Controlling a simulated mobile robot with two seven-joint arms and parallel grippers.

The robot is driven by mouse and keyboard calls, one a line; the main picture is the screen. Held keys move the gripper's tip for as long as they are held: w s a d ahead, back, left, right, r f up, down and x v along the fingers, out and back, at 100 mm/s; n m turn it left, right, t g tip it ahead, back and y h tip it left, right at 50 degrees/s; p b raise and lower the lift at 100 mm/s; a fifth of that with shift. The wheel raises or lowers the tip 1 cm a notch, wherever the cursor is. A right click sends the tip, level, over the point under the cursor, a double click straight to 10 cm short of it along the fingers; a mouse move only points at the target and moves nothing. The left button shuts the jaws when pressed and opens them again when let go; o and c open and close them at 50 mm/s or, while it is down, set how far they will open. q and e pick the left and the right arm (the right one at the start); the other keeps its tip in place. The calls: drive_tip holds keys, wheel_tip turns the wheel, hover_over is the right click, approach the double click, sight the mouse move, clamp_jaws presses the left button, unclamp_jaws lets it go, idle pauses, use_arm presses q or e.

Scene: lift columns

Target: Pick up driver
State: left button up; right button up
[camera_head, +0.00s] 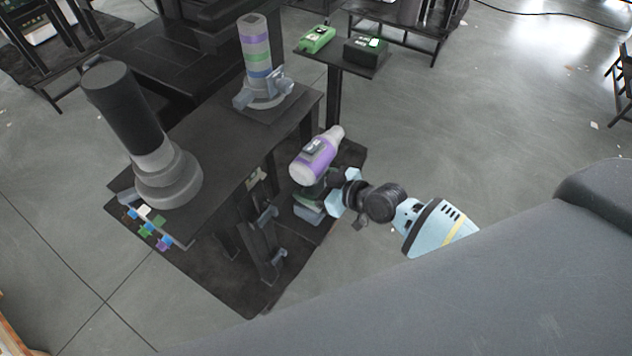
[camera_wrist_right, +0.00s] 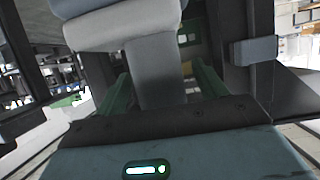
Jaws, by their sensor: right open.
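The driver (camera_head: 322,150) has a purple and white body and stands beside the black table, with its handle below the body. Its base is partly hidden. My right gripper (camera_head: 341,192) reaches in from the right at handle height. In the right wrist view, the driver's pale grey body (camera_wrist_right: 140,22) crosses the top and its grey handle (camera_wrist_right: 160,72) runs down between the open green fingers of my right gripper (camera_wrist_right: 161,92). I cannot tell whether either finger touches the handle. My left gripper is not in view.
The black table (camera_head: 235,140) carries a dark grey column (camera_head: 125,110) and a banded purple, green and blue column (camera_head: 257,50). A small stand behind holds a green device (camera_head: 317,38) and a dark box (camera_head: 365,52). The floor to the right is mostly clear.

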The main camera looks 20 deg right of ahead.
sight(322, 174)
drive_tip(key=shift+c, duration=0.3)
drive_tip(key=c, duration=1.2)
drive_tip(key=shift+r, duration=0.2)
drive_tip(key=shift+c, duration=1.1)
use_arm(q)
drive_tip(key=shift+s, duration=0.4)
use_arm(e)
drive_tip(key=shift+w+r, duration=0.1)
drive_tip(key=shift+r, duration=0.45)
wheel_tip(322, 174, up, 3)
drive_tip(key=shift+p, duration=0.4)
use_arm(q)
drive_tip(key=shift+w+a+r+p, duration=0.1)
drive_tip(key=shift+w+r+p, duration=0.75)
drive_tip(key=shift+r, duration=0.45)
use_arm(e)
drive_tip(key=s+a, duration=0.8)
drive_tip(key=s, duration=0.5)
drive_tip(key=shift+s+a+r, duration=0.25)
drive_tip(key=shift+a+r, duration=0.15)
drive_tip(key=shift+r, duration=0.05)
